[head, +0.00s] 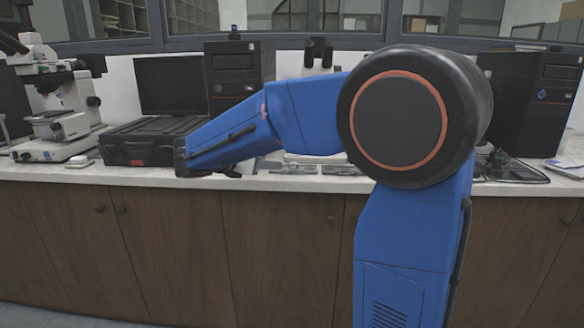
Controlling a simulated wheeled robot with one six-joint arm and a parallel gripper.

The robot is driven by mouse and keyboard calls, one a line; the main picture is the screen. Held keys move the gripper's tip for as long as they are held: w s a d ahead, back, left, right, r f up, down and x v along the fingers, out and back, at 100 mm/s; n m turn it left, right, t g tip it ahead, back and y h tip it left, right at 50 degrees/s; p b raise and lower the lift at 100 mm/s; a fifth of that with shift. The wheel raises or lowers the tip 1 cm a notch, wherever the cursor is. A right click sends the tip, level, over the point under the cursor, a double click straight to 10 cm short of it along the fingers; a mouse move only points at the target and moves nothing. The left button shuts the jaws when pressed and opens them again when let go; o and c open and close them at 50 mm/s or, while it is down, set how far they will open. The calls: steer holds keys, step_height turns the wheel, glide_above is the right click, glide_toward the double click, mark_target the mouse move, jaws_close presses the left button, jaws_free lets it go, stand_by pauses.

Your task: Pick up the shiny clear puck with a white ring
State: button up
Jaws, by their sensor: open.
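I cannot make out the shiny clear puck with a white ring anywhere in the head view. My blue arm crosses the middle of the picture and hides part of the bench behind it. The arm reaches left over the front of the bench, and its dark end shows beside a black case. I cannot make out my gripper's fingers there.
A long white bench top (125,178) runs above brown wooden cupboards (170,245). A microscope (62,110) stands at left, then the black case (135,142), a monitor (169,85) and a computer tower (232,70). Another tower (535,105) stands at right.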

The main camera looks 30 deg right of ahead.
glide_toward(293, 163)
steer(key=shift+d+f, duration=0.5)
steer(key=shift+d, duration=0.25)
steer(key=shift+x, duration=3.15)
steer(key=shift+w+r, duration=0.15)
steer(key=shift+w, duration=0.05)
jaws_close()
